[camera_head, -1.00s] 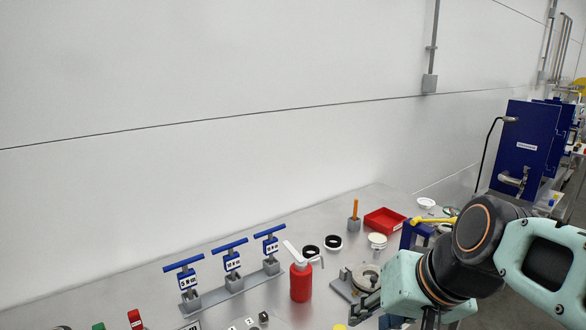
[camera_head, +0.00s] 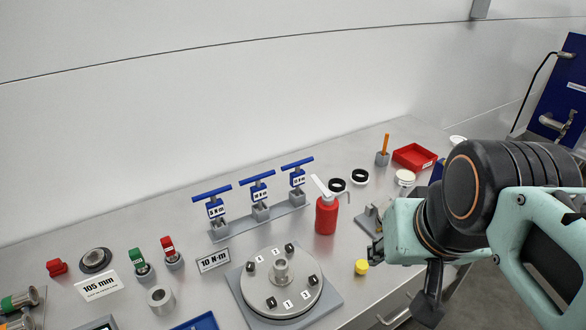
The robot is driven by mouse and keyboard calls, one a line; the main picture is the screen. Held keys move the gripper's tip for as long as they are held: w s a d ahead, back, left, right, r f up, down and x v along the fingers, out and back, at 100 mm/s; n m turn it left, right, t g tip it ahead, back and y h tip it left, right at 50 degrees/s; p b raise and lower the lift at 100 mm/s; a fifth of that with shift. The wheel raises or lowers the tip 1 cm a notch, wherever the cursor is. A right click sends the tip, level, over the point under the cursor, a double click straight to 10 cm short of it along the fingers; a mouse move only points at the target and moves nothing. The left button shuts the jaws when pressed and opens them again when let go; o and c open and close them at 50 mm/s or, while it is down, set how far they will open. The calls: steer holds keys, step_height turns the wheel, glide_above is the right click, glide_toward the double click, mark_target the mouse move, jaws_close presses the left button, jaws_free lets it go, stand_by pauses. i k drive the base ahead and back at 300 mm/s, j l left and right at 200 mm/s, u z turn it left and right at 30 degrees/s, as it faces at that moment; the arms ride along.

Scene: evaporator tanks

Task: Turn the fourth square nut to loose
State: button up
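A round metal disc (camera_head: 299,301) with a central hub (camera_head: 281,272) lies on a grey square plate (camera_head: 322,312) at the bottom middle. Several small dark square nuts stand around the disc: a left nut (camera_head: 250,267), a back nut (camera_head: 289,248), a right nut (camera_head: 313,280) and a front nut (camera_head: 271,302). White number tags lie beside them, too small to read surely, so I cannot tell which nut is the fourth. My gripper (camera_head: 376,251) is right of the disc, apart from it and partly hidden by my wrist. Its opening does not show clearly.
A 10 N·m sign (camera_head: 214,260) and blue-handled torque tools (camera_head: 260,192) stand behind the disc. A blue tray (camera_head: 197,322) and metal ring (camera_head: 160,299) are left.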

mark_target(250, 267)
steer(key=u, duration=1)
steer(key=l+u, duration=0.15)
steer(key=l, duration=0.6)
steer(key=j, duration=0.35)
steer(key=k+j, duration=0.15)
steer(key=j, duration=0.2)
